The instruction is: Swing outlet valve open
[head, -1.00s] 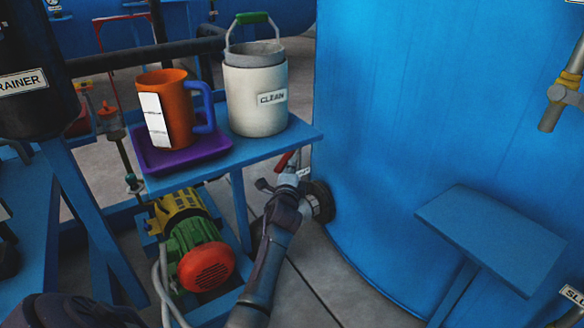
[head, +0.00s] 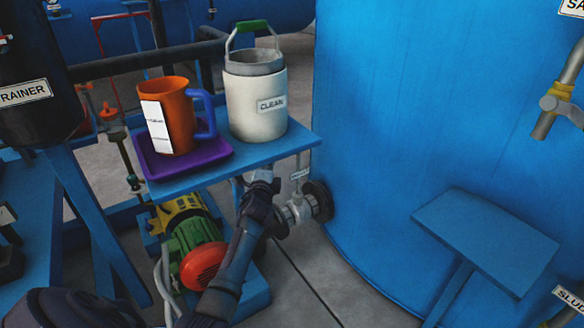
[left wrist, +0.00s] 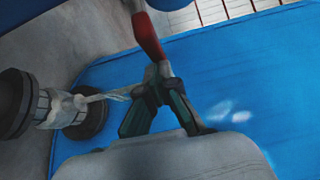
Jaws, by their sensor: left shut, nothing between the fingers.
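The outlet valve (head: 297,212) is a grey metal body on a dark flange low on the big blue tank's left side. In the left wrist view the valve (left wrist: 62,108) is at left; its bare metal lever reaches right to my fingers and a red grip (left wrist: 148,38) rises beyond them. My left gripper (left wrist: 155,92) is shut and empty, its fingertips at the lever's bend and overlapping it; whether they touch is unclear. In the head view my left gripper (head: 262,176) is by the shelf's front edge, left of the valve. The red grip is hidden there. My right gripper is out of view.
A blue shelf (head: 300,140) above my gripper carries a purple tray (head: 222,158) with an orange pitcher (head: 178,118), and a white CLEAN bucket (head: 255,105). A green and red pump (head: 200,250) stands below. Floor (head: 310,275) is clear right of my arm.

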